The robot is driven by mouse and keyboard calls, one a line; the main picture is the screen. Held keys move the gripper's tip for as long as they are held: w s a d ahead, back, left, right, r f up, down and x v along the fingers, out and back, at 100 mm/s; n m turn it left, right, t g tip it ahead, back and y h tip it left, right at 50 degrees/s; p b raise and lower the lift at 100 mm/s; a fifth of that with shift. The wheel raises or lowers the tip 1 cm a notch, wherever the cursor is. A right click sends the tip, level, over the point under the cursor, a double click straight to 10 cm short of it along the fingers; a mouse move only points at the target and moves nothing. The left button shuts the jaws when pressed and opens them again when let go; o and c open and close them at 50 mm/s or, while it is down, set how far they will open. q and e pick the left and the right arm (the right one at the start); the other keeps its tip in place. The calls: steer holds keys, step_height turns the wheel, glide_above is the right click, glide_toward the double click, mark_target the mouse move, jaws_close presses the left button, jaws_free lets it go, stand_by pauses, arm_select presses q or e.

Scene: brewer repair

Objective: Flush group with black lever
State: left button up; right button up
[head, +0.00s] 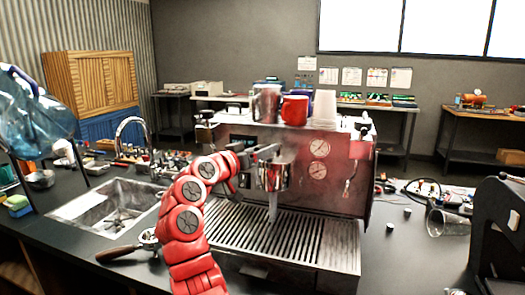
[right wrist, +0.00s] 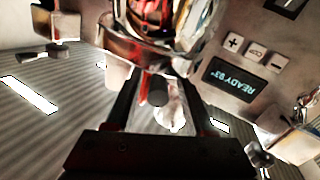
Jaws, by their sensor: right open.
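The espresso machine (head: 335,185) stands on the dark counter, its red-tinted front facing me. Its metal group (head: 272,175) juts out, and a pale stream (head: 273,207) hangs below it toward the drip grate. My right arm reaches up from below, with its gripper (head: 268,151) at the group. In the right wrist view, the dark fingers of this gripper (right wrist: 157,100) are apart. The display (right wrist: 235,78) reads READY, upside down. My left gripper is out of view.
A portafilter (head: 125,250) with a brown handle lies on the counter left of the drip tray (head: 340,250). A sink (head: 110,205) is farther left. Cups, including a red mug (head: 294,110), stand on the machine.

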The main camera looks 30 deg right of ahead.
steer(key=shift+a, duration=0.1)
steer(key=b+v, duration=0.1)
steer(key=v, duration=1.6)
steer(key=shift+b, duration=0.3)
steer(key=shift+s+a, duration=0.1)
